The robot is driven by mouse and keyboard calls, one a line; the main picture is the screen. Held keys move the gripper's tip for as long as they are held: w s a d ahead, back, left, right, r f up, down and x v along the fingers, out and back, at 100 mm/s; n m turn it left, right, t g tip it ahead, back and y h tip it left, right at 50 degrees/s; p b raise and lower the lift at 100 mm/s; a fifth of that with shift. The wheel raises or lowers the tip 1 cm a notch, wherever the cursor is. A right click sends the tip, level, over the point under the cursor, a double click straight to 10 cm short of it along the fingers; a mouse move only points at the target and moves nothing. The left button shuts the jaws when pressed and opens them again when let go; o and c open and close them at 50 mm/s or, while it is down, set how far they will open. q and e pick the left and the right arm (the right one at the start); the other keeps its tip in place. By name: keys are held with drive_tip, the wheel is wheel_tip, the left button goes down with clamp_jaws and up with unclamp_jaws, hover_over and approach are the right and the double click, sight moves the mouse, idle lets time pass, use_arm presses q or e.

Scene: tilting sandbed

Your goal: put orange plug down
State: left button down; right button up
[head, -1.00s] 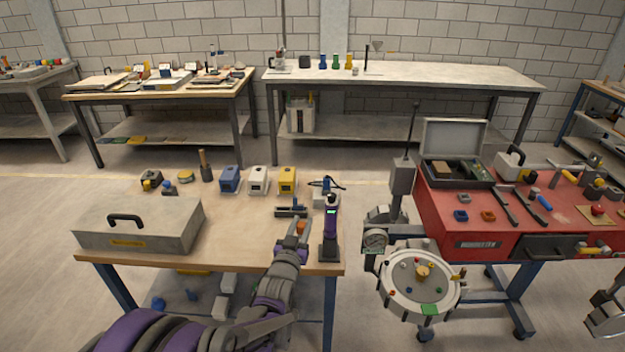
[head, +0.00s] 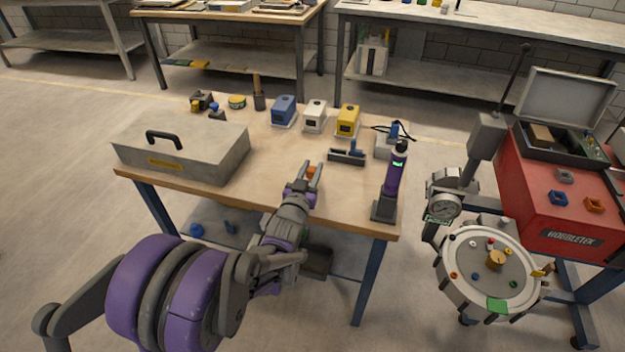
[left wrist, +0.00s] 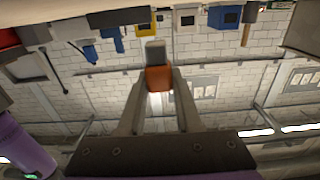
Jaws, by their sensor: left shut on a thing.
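The orange plug (head: 310,172) is held at the tips of my left gripper (head: 308,178) in the head view, over the front part of the wooden workbench (head: 265,165). Whether it touches the bench top cannot be told. In the left wrist view the orange plug (left wrist: 158,78) sits between the two fingers of my left gripper (left wrist: 157,90), with a grey end pointing away from the gripper. My right gripper is not in view.
A grey toolbox (head: 190,145) stands left. Blue (head: 284,110), white (head: 315,115) and yellow (head: 347,120) housings stand behind. A purple upright device (head: 394,180) stands at the front right corner. Bare wood lies between toolbox and gripper. A red cart (head: 550,200) is further right.

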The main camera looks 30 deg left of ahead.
use_arm(q)
drive_tip(key=shift+f+b, duration=0.4)
drive_tip(key=shift+f, duration=1.25)
drive_tip(key=shift+f, duration=0.2)
drive_tip(key=c, duration=0.6)
unclamp_jaws()
